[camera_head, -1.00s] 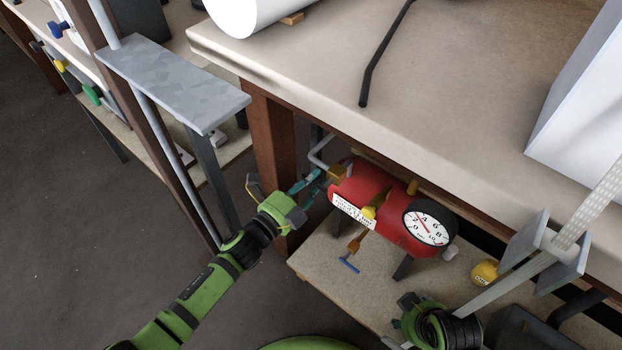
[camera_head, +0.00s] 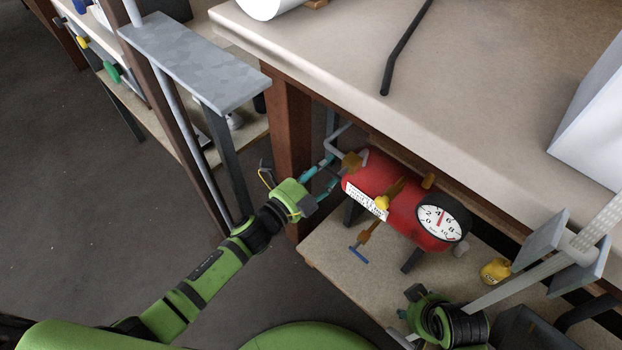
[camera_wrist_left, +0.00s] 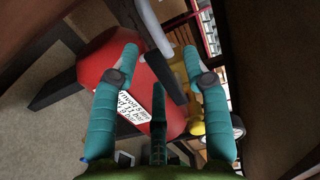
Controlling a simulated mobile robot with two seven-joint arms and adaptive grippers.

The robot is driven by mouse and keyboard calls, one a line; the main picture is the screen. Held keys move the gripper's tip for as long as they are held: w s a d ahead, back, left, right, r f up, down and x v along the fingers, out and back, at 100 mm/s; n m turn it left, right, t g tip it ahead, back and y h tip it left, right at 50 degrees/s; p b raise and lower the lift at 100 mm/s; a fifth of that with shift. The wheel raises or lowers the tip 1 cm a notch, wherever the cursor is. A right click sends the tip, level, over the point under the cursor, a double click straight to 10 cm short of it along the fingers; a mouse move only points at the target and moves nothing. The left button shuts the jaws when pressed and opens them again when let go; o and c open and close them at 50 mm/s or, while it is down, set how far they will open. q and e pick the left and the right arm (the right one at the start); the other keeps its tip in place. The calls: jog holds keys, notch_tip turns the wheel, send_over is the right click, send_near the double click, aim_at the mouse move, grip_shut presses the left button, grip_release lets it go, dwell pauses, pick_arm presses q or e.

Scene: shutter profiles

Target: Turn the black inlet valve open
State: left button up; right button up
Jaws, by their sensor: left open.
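The red tank (camera_head: 405,212) with its white label and round gauge (camera_head: 442,222) sits on the low shelf under the bench. A brass fitting (camera_head: 352,162) joins a grey pipe at its left end. In the left wrist view, a dark lever (camera_wrist_left: 163,65), apparently the black inlet valve's handle, lies between my left fingers in front of the red tank (camera_wrist_left: 102,62). My left gripper (camera_head: 328,174) is open at the tank's left end; its teal fingers (camera_wrist_left: 158,60) stand either side of the lever, contact unclear. My right gripper (camera_head: 440,312) is at lower right, its fingers largely hidden.
The bench top (camera_head: 480,105) overhangs the tank, and a brown leg (camera_head: 290,130) stands close behind my left gripper. A yellow weight-like object (camera_head: 495,271) sits on the shelf (camera_head: 340,265) to the right.

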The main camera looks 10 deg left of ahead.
pick_arm(q)
jog(key=v, duration=1.1)
jog(key=shift+s, duration=0.2)
jog(key=shift+a, duration=0.1)
